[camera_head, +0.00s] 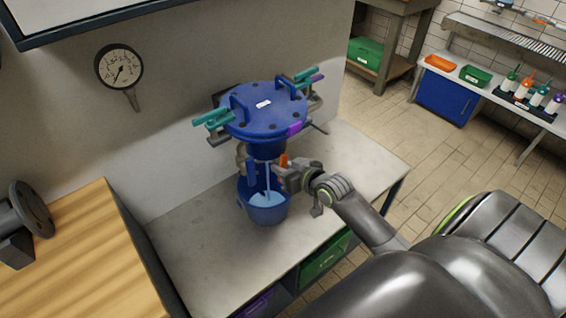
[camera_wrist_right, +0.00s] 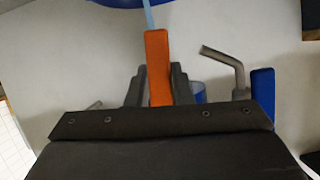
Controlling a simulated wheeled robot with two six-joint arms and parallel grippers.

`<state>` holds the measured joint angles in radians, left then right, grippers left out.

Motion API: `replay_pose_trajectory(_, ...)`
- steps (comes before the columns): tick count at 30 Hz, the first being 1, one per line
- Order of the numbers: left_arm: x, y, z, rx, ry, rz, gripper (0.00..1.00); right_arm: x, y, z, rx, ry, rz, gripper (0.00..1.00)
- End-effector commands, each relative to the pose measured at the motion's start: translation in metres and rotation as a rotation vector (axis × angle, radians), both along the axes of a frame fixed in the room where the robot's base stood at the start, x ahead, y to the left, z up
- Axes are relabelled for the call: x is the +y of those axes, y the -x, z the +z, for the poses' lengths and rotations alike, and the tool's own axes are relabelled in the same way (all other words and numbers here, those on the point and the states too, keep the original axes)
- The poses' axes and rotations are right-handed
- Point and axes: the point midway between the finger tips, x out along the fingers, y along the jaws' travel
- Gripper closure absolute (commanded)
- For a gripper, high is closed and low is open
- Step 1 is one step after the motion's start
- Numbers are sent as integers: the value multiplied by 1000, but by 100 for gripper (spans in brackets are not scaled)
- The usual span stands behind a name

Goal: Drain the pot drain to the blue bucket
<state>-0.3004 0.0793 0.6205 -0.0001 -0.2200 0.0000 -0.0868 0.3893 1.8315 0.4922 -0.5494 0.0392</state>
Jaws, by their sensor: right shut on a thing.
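The blue pot (camera_head: 264,112) with its bolted lid is mounted at the wall above a grey table. The blue bucket (camera_head: 265,208) stands on the table under it. A light blue stream runs down from the pot's underside into the bucket, and light blue liquid shows inside. My right gripper (camera_head: 281,171) is shut on an orange handle (camera_head: 284,160) beside the stream. In the right wrist view the orange handle (camera_wrist_right: 158,68) stands upright between the jaws. The drain outlet itself is mostly hidden. My left gripper is not in view.
The grey table (camera_head: 190,240) has bare room left and right of the bucket. A wooden bench (camera_head: 90,250) with a dark flanged part (camera_head: 30,210) is at left. A gauge (camera_head: 119,67) hangs on the wall. Shelves and bottles stand far right.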

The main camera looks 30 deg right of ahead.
Motion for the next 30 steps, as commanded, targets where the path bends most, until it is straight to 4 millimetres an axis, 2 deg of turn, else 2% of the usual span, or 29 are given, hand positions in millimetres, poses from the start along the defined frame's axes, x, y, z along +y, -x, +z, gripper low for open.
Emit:
replay_pose_trajectory(10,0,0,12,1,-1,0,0,0,0,1,-12,142,0,100)
replay_pose_trajectory(26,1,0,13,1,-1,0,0,0,0,0,-14,170,0,100)
replay_pose_trajectory(27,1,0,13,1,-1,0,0,0,0,0,-14,170,0,78)
replay_pose_trajectory(29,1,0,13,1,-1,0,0,0,0,0,-13,170,1,71)
replay_pose_trajectory(30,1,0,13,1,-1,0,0,0,0,0,-13,169,0,71)
